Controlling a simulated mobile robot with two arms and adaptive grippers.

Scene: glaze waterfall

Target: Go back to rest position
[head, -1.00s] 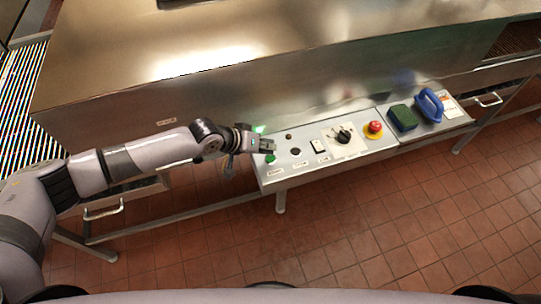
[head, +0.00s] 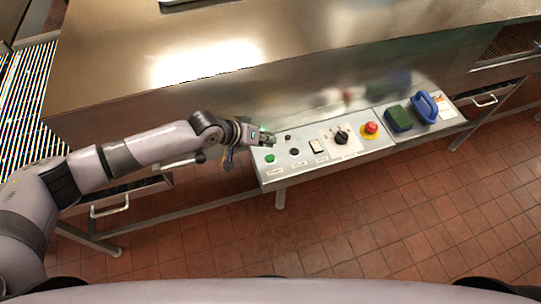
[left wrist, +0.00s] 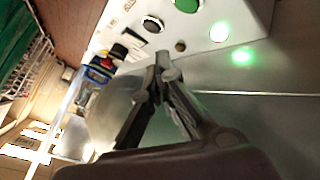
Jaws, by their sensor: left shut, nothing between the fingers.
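My left gripper (head: 268,138) is shut and empty. It hovers over the back left end of the control panel (head: 285,180), just above the green button (head: 270,158). In the left wrist view the shut fingers (left wrist: 163,62) point at the panel face, with the green button (left wrist: 187,5) beyond their tips. A green glow lies on the metal beside it. I cannot tell whether the fingers touch anything. My right gripper does not show in the head view.
The panel also carries a black rotary knob (head: 342,137) and a red emergency button (head: 370,128). A green sponge (head: 398,118) and a blue-handled tool (head: 425,107) lie at its right end. A steel machine wall (head: 150,120) rises behind. The tiled floor in front is clear.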

